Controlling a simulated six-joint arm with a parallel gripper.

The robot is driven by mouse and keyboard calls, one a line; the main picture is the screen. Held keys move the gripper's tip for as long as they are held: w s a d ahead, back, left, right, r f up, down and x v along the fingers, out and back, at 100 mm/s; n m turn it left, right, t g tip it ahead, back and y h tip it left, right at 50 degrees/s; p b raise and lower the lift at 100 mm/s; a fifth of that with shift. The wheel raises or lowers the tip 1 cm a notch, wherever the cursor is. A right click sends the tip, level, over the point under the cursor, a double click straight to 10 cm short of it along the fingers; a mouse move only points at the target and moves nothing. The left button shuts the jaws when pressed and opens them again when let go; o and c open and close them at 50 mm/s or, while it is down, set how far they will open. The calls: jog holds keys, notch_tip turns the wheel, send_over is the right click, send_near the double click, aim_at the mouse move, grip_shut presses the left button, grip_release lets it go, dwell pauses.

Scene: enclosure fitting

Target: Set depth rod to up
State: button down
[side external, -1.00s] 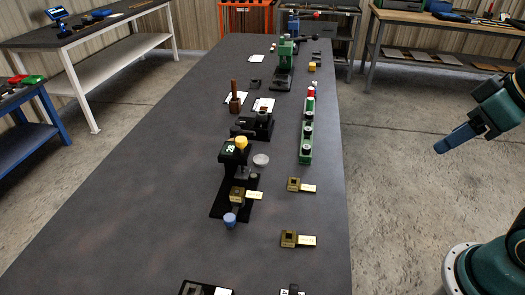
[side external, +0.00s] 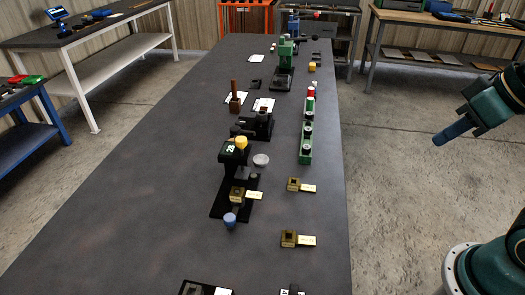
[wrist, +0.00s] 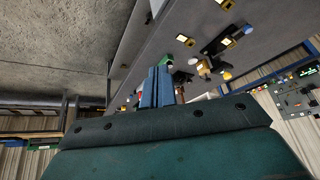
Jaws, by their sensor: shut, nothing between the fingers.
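I cannot tell for sure which part is the depth rod. A black press-like fixture with a yellow knob (side external: 236,152) stands mid-bench. A blue round knob (side external: 230,219) sits at the near end of its black base. My gripper (side external: 438,138) is at the right, over the floor beyond the bench's right edge, well apart from the fixtures. Its blue fingers are together and empty. In the wrist view the shut fingers (wrist: 156,88) show in the middle, with the bench and its fixtures behind them.
The dark bench (side external: 120,220) is free on its left side. A green rail with several black knobs (side external: 306,140) stands along its right. Brass blocks with tags (side external: 290,239) lie nearer. A green device (side external: 285,60) stands at the far end.

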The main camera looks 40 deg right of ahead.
jog(key=w+a+f+m+t+y, duration=0.1)
jog(key=w+a+f+m+y, duration=0.2)
jog(key=w+m, duration=0.5)
jog(key=w+a+f+m+t+y, duration=0.1)
jog(key=w+a+f+m+y, duration=0.2)
jog(key=w+m, duration=0.4)
jog(key=w+a+f+m+t+y, duration=0.2)
jog(key=w+a+f+m, duration=0.3)
jog(key=w+m, duration=0.3)
jog(key=a+m+y, duration=0.1)
jog(key=m, duration=0.2)
jog(key=shift+w+y, duration=0.3)
jog(key=shift+w, duration=0.05)
jog(key=shift+w+a+f, duration=0.1)
jog(key=shift+a, duration=0.05)
jog(key=x, duration=0.9)
jog(key=shift+w+a, duration=0.25)
jog(key=shift+w, duration=0.05)
